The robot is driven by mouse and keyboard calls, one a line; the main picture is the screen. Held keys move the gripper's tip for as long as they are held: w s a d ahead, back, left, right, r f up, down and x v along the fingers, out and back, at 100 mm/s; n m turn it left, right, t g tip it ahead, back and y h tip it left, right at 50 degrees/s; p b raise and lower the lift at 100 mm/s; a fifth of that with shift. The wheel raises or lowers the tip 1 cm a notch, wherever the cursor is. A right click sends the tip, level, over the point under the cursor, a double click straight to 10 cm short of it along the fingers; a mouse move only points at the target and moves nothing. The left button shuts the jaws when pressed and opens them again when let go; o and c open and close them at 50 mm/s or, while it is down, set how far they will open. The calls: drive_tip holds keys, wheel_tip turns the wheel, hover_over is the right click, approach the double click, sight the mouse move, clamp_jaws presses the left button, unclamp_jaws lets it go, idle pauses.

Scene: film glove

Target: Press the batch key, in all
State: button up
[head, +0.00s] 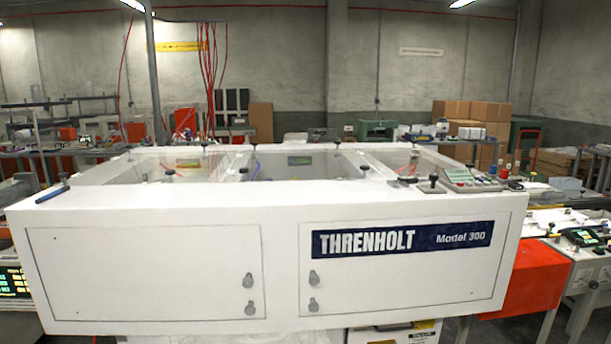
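A small keypad unit with a display (468,179) sits on the right end of the white machine's top. Its keys are too small to read, so I cannot tell which one is the batch key. A dark control panel with a lit green display (580,237) stands at the right edge, on a neighbouring machine. Another panel with lit green characters (14,282) is cut off at the left edge. Its labels are also too small to read. My gripper is not in view.
The white machine (150,235), marked THRENHOLT Model 300, fills the foreground, with knobs on its doors. A blue pen-like item (52,194) lies on its left edge. An orange panel (527,280) stands at right. Cardboard boxes (470,112) are stacked behind.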

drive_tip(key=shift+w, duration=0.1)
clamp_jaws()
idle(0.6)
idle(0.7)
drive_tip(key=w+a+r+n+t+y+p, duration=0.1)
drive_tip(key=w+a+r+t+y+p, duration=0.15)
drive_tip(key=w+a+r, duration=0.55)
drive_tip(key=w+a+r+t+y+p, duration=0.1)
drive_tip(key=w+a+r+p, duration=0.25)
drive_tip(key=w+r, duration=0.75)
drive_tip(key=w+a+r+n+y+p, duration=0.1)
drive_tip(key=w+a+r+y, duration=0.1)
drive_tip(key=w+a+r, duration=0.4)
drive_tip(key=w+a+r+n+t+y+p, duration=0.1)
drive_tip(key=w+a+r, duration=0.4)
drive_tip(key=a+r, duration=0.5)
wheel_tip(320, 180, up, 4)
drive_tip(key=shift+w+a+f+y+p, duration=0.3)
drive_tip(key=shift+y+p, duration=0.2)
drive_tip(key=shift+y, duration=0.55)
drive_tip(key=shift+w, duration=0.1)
